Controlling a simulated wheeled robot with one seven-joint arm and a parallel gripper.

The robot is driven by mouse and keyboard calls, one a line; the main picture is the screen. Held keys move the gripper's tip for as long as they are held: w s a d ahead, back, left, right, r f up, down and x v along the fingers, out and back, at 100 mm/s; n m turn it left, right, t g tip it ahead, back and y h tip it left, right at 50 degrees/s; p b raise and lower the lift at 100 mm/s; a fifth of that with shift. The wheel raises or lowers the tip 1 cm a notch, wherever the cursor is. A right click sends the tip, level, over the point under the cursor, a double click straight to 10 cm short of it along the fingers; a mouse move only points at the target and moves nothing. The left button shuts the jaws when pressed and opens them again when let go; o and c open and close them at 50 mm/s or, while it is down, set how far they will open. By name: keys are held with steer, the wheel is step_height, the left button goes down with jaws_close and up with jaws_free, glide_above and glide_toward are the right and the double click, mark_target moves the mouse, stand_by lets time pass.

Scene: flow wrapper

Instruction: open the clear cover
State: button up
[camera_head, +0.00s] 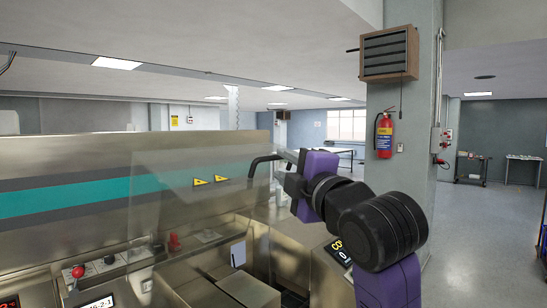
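The clear cover (165,180) is a see-through panel on the steel wrapping machine, in the left half of the head view. It looks tilted, and the machine shows through it. Yellow warning labels (201,181) show in its area. A black bent handle (262,160) stands at its right side. My gripper (284,156) is at the right end of this handle, with grey fingers pointing left toward it. The purple and black wrist hides part of the gripper. I cannot tell whether the fingers touch or grip the handle.
The steel machine body (60,165) with a teal stripe fills the left side. A red button (78,271) and a panel with a display (97,304) are at lower left. A pillar (415,190) with a fire extinguisher (384,134) stands right of my arm. Open floor (480,240) lies at right.

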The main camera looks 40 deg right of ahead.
mark_target(275, 159)
steer(key=p+x, duration=0.1)
steer(key=x, duration=0.4)
steer(key=shift+w+d+r, duration=0.1)
steer(key=shift+w+r, duration=0.05)
steer(key=shift+w, duration=0.25)
steer(key=shift+c, duration=0.2)
jaws_close()
stand_by(0.9)
